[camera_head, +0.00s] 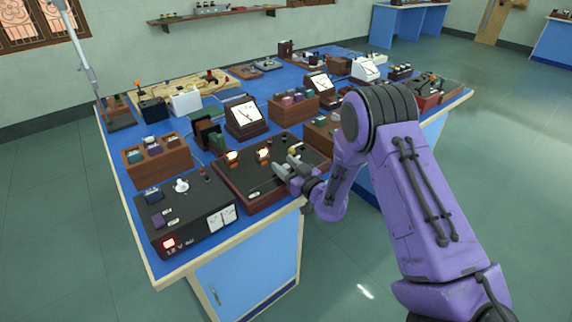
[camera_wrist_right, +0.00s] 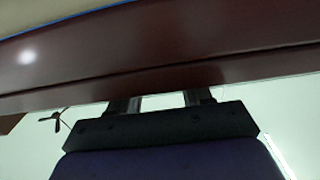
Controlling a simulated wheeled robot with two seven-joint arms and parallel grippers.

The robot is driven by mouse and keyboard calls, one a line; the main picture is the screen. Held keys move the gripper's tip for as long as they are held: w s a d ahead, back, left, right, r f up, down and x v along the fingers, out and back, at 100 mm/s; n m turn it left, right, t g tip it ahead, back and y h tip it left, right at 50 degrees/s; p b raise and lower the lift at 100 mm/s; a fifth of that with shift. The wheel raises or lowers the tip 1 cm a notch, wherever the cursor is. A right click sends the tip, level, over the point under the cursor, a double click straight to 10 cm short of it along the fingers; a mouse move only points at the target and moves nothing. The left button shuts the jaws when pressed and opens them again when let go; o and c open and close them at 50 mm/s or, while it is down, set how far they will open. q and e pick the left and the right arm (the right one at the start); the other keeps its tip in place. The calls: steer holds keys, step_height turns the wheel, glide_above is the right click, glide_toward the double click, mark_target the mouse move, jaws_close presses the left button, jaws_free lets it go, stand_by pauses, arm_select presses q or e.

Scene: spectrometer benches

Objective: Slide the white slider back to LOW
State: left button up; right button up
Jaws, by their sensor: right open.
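A black panel in a dark red wooden frame (camera_head: 228,187) lies at the bench's front edge in the head view, with two glowing lamps (camera_head: 264,153) on it. I cannot make out the white slider or the LOW mark for certain; my gripper covers the panel's right part. My right gripper (camera_head: 284,165) is open over that right part; contact cannot be told. In the right wrist view its fingers (camera_wrist_right: 165,101) stand apart below a dark red wooden edge (camera_wrist_right: 150,75), with nothing seen between them. My left gripper is out of view.
A black supply box (camera_head: 190,226) with a white knob (camera_head: 181,186) and red display stands left of the panel. A wooden block rack (camera_head: 158,164), a meter (camera_head: 245,117) and another rack (camera_head: 290,107) stand behind. Clear floor lies before the bench.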

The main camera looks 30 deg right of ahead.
mark_target(251, 190)
jaws_close()
steer(key=a, duration=0.4)
steer(key=a+b, duration=0.1)
steer(key=a, duration=0.3)
steer(key=s+a, duration=0.1)
steer(key=a, duration=0.3)
steer(key=shift+a, duration=0.15)
steer(key=shift+c, duration=0.5)
jaws_free()
steer(key=shift+o, duration=0.5)
steer(key=shift+a, duration=0.15)
steer(key=s+b, duration=0.3)
steer(key=s, duration=0.7)
steer(key=shift+s+d, duration=0.25)
steer(key=shift+d, duration=0.15)
